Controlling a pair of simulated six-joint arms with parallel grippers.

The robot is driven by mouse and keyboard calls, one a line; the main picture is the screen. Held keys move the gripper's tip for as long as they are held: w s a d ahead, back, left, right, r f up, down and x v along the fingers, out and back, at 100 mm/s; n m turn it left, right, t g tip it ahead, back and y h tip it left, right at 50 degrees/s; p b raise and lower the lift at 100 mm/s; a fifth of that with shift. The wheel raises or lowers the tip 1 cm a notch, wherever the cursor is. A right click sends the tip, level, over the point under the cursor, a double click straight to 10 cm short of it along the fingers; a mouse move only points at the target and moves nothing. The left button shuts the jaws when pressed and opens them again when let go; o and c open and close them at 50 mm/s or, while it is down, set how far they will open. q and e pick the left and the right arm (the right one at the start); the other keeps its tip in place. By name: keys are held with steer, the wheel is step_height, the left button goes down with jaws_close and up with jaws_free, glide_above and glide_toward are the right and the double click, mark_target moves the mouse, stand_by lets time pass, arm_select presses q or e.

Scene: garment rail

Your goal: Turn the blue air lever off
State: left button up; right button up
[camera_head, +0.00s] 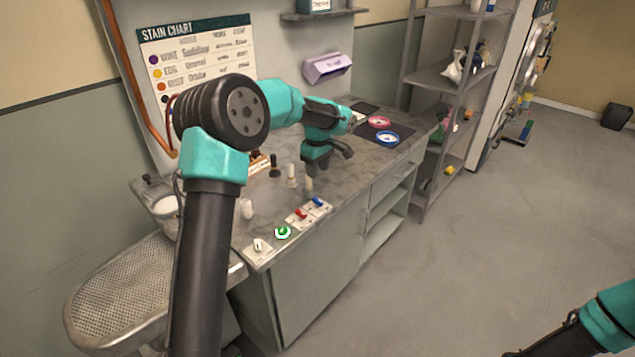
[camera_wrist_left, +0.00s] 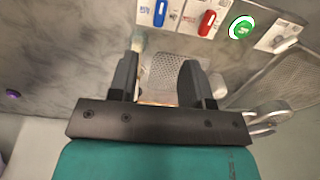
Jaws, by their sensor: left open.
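The blue air lever (camera_head: 317,202) is on a white plate at the front edge of the grey counter, and it also shows at the top of the left wrist view (camera_wrist_left: 160,13). A red lever (camera_head: 301,213) is beside it, and it also shows in the left wrist view (camera_wrist_left: 206,22). My left gripper (camera_head: 328,162) is above the counter, behind and above the blue lever and apart from it. In the left wrist view its two fingers (camera_wrist_left: 160,72) are spread with nothing between them. My right gripper is out of view; only part of that arm shows at lower right.
A green round button (camera_head: 283,232) and a white switch (camera_head: 258,245) are left of the levers. Small bottles (camera_head: 292,175) stand behind the levers. A red dish (camera_head: 379,122) and a blue dish (camera_head: 387,138) are farther right. A perforated board (camera_head: 125,290) is at left.

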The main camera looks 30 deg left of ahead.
arm_select(q)
step_height(320, 180, up, 5)
steer(key=shift+r, duration=0.15)
stand_by(0.5)
